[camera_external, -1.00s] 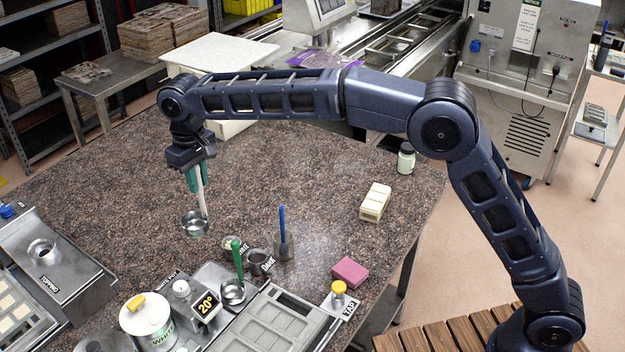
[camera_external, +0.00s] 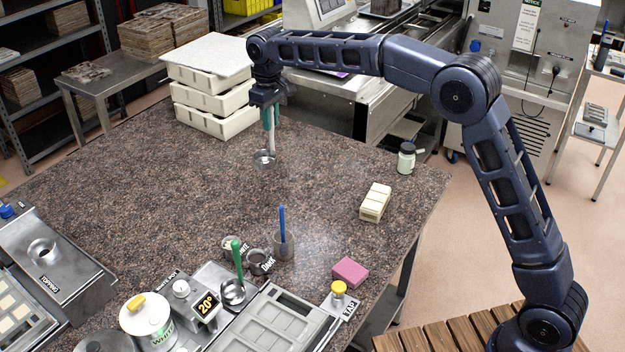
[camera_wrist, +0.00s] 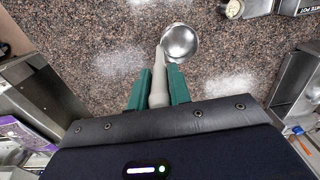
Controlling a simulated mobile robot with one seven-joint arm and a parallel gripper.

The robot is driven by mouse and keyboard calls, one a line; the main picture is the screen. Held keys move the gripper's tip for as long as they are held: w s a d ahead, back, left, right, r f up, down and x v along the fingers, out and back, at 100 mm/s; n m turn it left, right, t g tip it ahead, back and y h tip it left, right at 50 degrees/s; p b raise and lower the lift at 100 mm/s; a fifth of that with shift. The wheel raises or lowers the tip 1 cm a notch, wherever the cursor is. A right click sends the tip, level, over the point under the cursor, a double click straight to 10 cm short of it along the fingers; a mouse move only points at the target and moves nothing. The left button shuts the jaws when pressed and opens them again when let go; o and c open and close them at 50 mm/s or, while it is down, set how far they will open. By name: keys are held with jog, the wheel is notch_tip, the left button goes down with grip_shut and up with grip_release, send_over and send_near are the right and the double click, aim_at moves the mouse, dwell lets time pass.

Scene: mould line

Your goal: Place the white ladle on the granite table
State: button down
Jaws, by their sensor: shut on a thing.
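My gripper (camera_external: 270,116) has green fingers and is shut on the handle of the white ladle (camera_external: 264,158). The ladle hangs upright, its metal bowl lowest, over the back part of the granite table (camera_external: 150,190). In the wrist view the ladle's bowl (camera_wrist: 180,43) lies just beyond the green fingers (camera_wrist: 158,88), and its pale handle runs between them. Whether the bowl touches the speckled tabletop (camera_wrist: 110,35) or hangs above it, I cannot tell.
White stacked trays (camera_external: 215,95) stand at the table's back left. A lidded jar (camera_external: 406,158) and a cream block (camera_external: 375,202) are to the right. A blue-handled tool (camera_external: 283,235), a green-handled ladle (camera_external: 236,265) and a pink block (camera_external: 350,271) are in front. The table's middle is clear.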

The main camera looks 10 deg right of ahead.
jog(key=w+d, duration=0.5)
jog(key=d, duration=0.6)
jog(key=w+d, duration=0.5)
jog(key=d, duration=0.7)
jog(key=w+d, duration=0.5)
jog(key=d, duration=0.6)
notch_tip(320, 180, down, 20)
jog(key=shift+d, duration=0.25)
jog(key=shift+w+f, duration=0.1)
jog(key=c, duration=1.3)
grip_release()
